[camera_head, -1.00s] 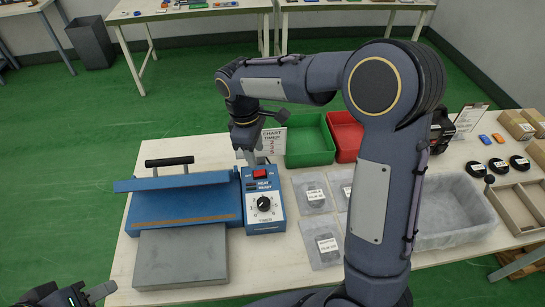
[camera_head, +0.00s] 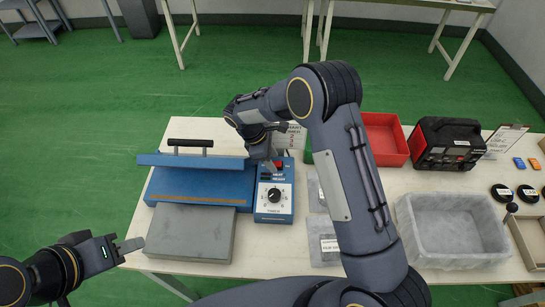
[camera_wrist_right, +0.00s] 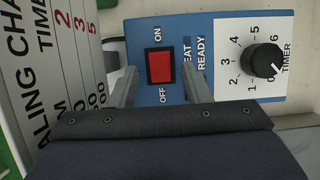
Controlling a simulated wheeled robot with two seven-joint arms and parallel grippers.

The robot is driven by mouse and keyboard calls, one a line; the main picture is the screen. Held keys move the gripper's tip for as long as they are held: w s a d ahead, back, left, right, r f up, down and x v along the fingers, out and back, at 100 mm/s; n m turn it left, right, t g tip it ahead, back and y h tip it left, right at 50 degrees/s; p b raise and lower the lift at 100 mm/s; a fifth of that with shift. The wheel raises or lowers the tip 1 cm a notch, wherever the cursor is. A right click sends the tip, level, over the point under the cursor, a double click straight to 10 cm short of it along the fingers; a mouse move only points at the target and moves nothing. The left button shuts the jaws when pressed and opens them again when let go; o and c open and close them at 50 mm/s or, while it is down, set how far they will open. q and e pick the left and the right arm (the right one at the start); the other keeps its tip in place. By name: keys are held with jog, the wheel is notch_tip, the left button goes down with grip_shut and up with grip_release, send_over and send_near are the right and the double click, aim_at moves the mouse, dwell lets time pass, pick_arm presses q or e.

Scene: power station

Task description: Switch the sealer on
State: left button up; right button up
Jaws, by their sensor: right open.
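The blue sealer (camera_head: 200,186) stands on the table with a raised blue bar and black handle. Its control box (camera_head: 273,208) at the right has a black timer knob (camera_wrist_right: 263,61) and a red rocker switch (camera_wrist_right: 160,67), marked ON and OFF in the right wrist view. My right gripper (camera_wrist_right: 160,88) is open, one finger on each side of the switch, close to the box; contact cannot be told. In the head view my right gripper (camera_head: 273,160) hangs over the back of the box and hides part of the switch. My left gripper (camera_head: 128,248) is at the lower left, away from the sealer.
A grey plate (camera_head: 190,233) lies in front of the sealer. A timer chart sign (camera_wrist_right: 48,75) stands beside the box. A red bin (camera_head: 385,140), black device (camera_head: 447,145) and grey tray (camera_head: 450,230) stand to the right, beyond my right arm.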

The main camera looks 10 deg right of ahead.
jog(key=shift+d+f, duration=0.1)
jog(key=shift+f, duration=0.1)
jog(key=shift+c, duration=0.3)
grip_shut()
jog(key=y+b, duration=0.1)
jog(key=d+t+y+b, duration=0.1)
jog(key=y+b, duration=0.1)
jog(key=shift+s+d+f+y+b, duration=0.15)
jog(key=shift+y+b, duration=0.15)
jog(key=shift+r+y+b, duration=0.2)
jog(key=shift+y+b, duration=0.2)
jog(key=shift+y, duration=0.4)
jog(key=shift+o, duration=0.3)
grip_release()
